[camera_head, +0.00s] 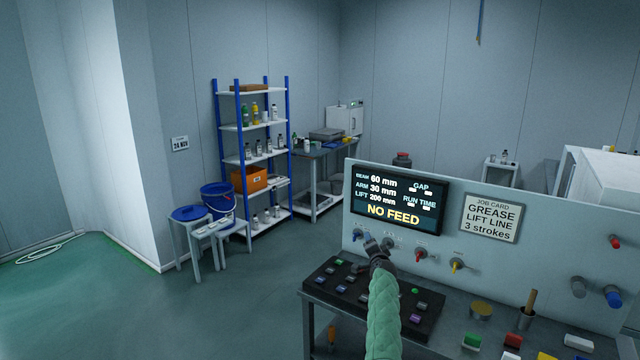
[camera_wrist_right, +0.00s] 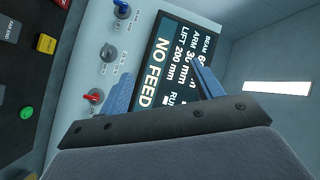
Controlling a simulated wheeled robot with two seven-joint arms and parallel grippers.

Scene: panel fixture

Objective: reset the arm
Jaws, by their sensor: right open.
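My right arm, in a green sleeve, rises from the bottom of the head view. Its dark gripper (camera_head: 376,246) is in front of the panel (camera_head: 360,205), by the row of knobs below the display. In the right wrist view my right gripper (camera_wrist_right: 165,67) has its two blue fingers apart, with nothing between them. The display (camera_head: 398,200) reads NO FEED; it also shows behind the fingers in the wrist view (camera_wrist_right: 172,60). A grey knob (camera_head: 388,243) is close to the gripper; I cannot tell whether they touch. My left gripper is in neither view.
A blue knob (camera_head: 357,235), red knob (camera_head: 420,255) and yellow knob (camera_head: 456,265) line the panel. A job card (camera_head: 491,217) hangs right of the display. A dark button board (camera_head: 340,285) lies on the bench. A shelf (camera_head: 252,125) and stools stand behind left; the left floor is mostly clear.

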